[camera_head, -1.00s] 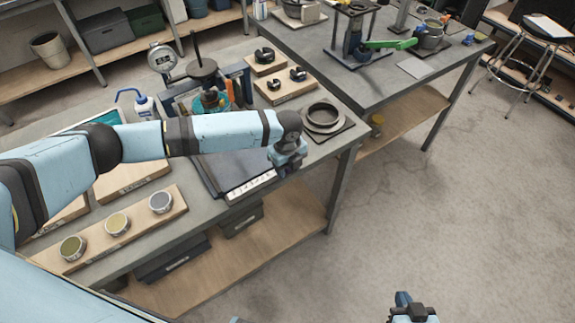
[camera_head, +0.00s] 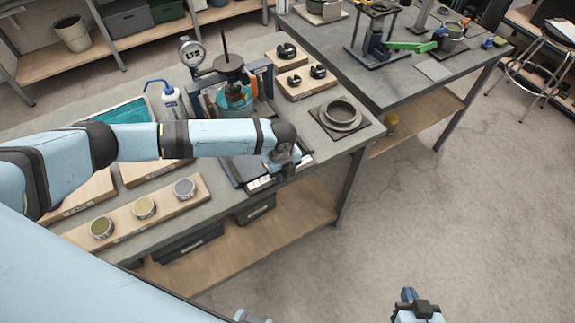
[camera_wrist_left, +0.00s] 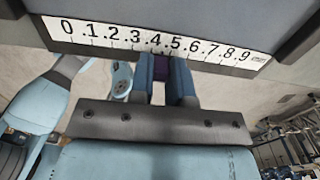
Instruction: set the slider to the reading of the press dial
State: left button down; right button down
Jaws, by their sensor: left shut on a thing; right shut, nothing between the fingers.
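The slider's white scale (camera_wrist_left: 150,42) runs from 0 to .9 across the left wrist view. It also shows on the front edge of the dark slider panel (camera_head: 240,172) in the head view. My left gripper (camera_wrist_left: 168,98) is shut on the purple slider knob (camera_wrist_left: 160,70), just below the scale near .4 to .5. In the head view my left gripper (camera_head: 285,172) is at the panel's front edge and hides part of it. The press dial (camera_head: 192,50) is a round white gauge beside the press (camera_head: 230,68); its reading is too small to tell. My right gripper (camera_head: 412,302) is shut and empty, over the floor.
A wooden board (camera_head: 165,222) with several round tins lies at the bench's front left. A white bottle (camera_head: 172,102) stands behind my left arm. A dark ring (camera_head: 340,114) sits on a plate at the bench's right.

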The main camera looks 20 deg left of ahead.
pick_arm(q)
jog(key=shift+w+d, duration=0.25)
jog(key=shift+w, duration=0.15)
jog(key=c, duration=1.1)
grip_release()
jog(key=shift+s, duration=0.1)
notch_tip(320, 180, up, 14)
jog(key=shift+f+b, duration=0.1)
jog(key=shift+b, duration=0.55)
